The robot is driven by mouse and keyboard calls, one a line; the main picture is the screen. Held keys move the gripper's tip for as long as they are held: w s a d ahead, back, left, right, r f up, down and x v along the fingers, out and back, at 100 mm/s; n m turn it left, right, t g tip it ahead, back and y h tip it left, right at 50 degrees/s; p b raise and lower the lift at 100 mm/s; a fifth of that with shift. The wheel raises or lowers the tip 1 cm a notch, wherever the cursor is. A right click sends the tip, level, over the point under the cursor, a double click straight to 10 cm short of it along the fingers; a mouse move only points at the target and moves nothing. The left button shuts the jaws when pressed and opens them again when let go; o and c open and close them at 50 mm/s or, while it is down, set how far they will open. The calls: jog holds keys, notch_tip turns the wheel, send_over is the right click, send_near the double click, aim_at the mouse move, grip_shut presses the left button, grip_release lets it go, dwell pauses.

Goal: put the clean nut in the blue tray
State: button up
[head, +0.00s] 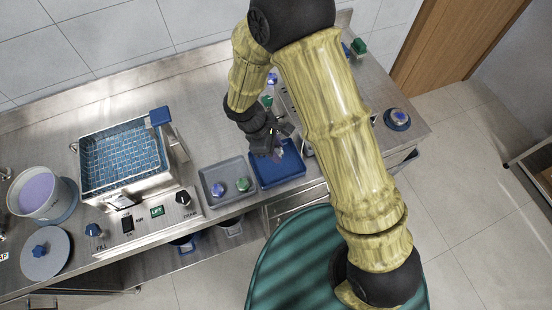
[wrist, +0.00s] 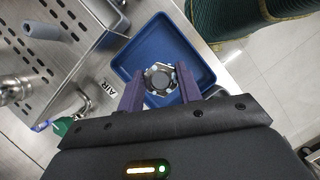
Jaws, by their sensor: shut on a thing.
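The blue tray (head: 291,166) sits on the steel counter, right of a grey tray. My gripper (head: 274,150) is over the left part of the blue tray in the head view. In the wrist view my gripper (wrist: 161,92) is shut on a metal nut (wrist: 160,77), held between two purple fingers. The blue tray (wrist: 140,55) lies beneath the nut in the wrist view. I cannot tell whether the nut touches the tray floor. The nut is hidden by the gripper in the head view.
The grey tray (head: 208,176) holds a blue and a green item. A wash basin with a blue mesh basket (head: 125,160) stands left. A perforated steel panel (wrist: 65,30) rises beside the blue tray. A white bucket (head: 36,198) is at far left.

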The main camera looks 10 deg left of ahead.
aim_at(281, 165)
jog(key=shift+w+f, duration=0.1)
jog(key=shift+f, duration=1.15)
jog(key=shift+f+p, duration=0.6)
jog(key=shift+f, duration=1.5)
jog(key=shift+f, duration=0.1)
jog(key=o, duration=1.1)
